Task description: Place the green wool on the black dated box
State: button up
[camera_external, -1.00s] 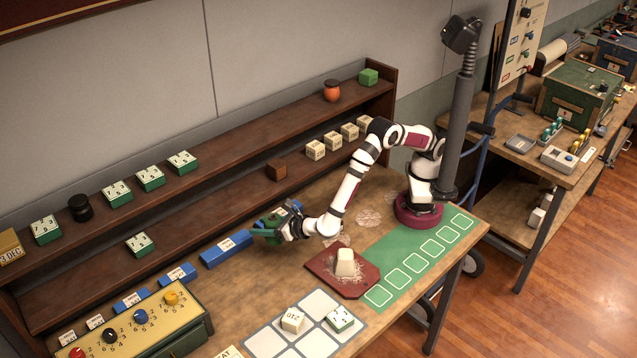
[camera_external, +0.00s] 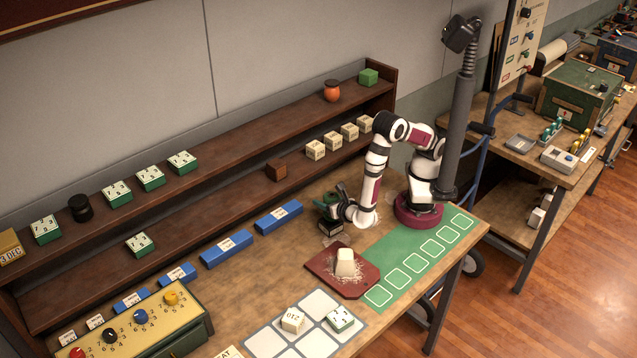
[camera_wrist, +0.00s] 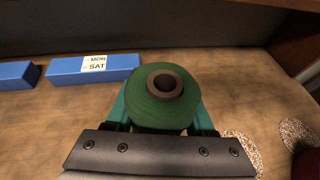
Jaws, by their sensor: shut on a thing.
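The green wool (camera_wrist: 140,112) is a round dark green roll with a brown ring in its middle, centred in the wrist view. My gripper (camera_wrist: 163,122) is shut on it, a teal finger on each side. In the outside view the green wool (camera_external: 326,203) is small and partly covered by my gripper (camera_external: 334,210), held near the back middle of the bench. A small dark shape with a pale patch shows just below; I cannot tell what it is. I cannot pick out the black dated box with certainty.
Blue labelled blocks (camera_external: 279,217) lie along the shelf's foot. The shelf (camera_external: 225,188) holds green numbered boxes, cream cubes, a brown cube and a dark round stack (camera_external: 80,208). A dark red board (camera_external: 322,262) with a cream block stands in front. A yellow-topped panel (camera_external: 150,322) is front left.

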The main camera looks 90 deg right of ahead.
jog(key=shift+f, duration=0.35)
jog(key=o, duration=1.3)
jog(key=shift+f, duration=0.1)
jog(key=shift+s+a+r, duration=0.1)
jog(key=shift+a+r, duration=0.15)
jog(key=v, duration=1.1)
jog(key=shift+s+a+r, duration=0.1)
jog(key=shift+s+r, duration=0.05)
